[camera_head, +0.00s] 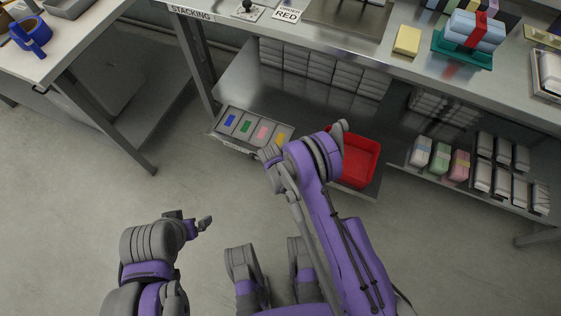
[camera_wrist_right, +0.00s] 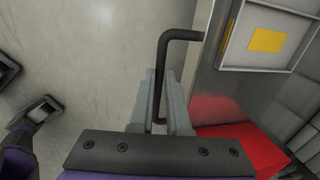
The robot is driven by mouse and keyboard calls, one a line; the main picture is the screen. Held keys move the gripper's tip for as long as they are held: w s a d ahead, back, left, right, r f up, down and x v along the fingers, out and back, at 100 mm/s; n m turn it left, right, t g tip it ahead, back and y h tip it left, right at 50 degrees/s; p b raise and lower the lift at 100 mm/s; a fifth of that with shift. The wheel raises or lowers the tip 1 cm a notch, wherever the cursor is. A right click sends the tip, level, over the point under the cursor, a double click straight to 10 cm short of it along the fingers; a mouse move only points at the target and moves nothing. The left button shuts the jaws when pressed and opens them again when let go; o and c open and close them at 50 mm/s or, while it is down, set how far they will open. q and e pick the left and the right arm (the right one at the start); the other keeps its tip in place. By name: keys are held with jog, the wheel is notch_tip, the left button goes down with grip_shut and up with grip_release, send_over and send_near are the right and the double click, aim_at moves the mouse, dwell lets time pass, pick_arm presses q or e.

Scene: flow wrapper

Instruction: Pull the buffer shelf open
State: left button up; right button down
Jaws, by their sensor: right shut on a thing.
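The buffer shelf (camera_head: 236,89) is a low grey metal shelf under the steel bench. Its front edge stands out a little past the lower shelf to its right. A black bar handle (camera_wrist_right: 161,60) sits at the shelf's front in the right wrist view. My right gripper (camera_wrist_right: 160,108) is shut on this handle, one finger on each side. In the head view the right gripper (camera_head: 268,155) is at the shelf's front edge, and the arm partly hides it. My left gripper (camera_head: 190,222) is low over the floor, away from the shelf; its finger gap is unclear.
The shelf carries a tray of coloured cards (camera_head: 254,130), a red bin (camera_head: 372,148) and white stacks (camera_head: 322,66) at the back. Wrapped packs (camera_head: 440,157) stand on the lower shelf to the right. A side table (camera_head: 80,42) is at left. Floor in front is clear.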

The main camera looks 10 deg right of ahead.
jog(key=shift+s+a, duration=0.65)
jog(key=shift+s, duration=0.25)
jog(key=c, duration=0.9)
grip_release()
jog(key=r, duration=0.3)
jog(key=s+r+p, duration=0.1)
jog(key=r, duration=0.3)
jog(key=a+r+p, duration=0.1)
jog(key=r, duration=0.2)
jog(key=shift+s+r, duration=0.35)
